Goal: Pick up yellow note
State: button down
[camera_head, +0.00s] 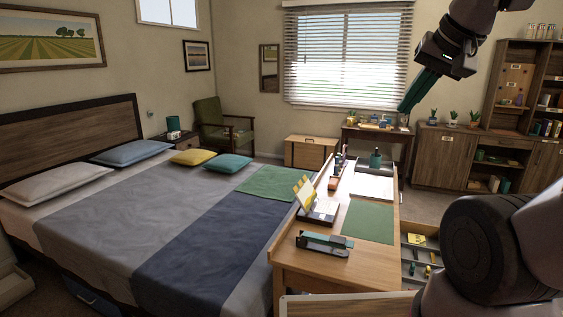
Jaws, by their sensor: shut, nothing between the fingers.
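My gripper (404,108) hangs from the arm at the upper right, in front of the window. Its teal fingers point down and left; they are shut and empty, high above the desk and away from everything on it. A small yellow piece (416,239), possibly a note, lies in the open drawer (420,228) at the desk's right side. Other yellow pieces (303,188) show on a dark tilted stand on the desk's left edge; I cannot tell whether they are notes. The green blotter (368,222) lies flat on the desk (306,266).
A teal and black stapler-like object (324,243) is near the desk's front. The drawer also holds several small items. A bed (150,225) adjoins the desk's left. Shelves (495,145) stand back right.

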aim_at(413, 238)
jog(key=z, duration=0.85)
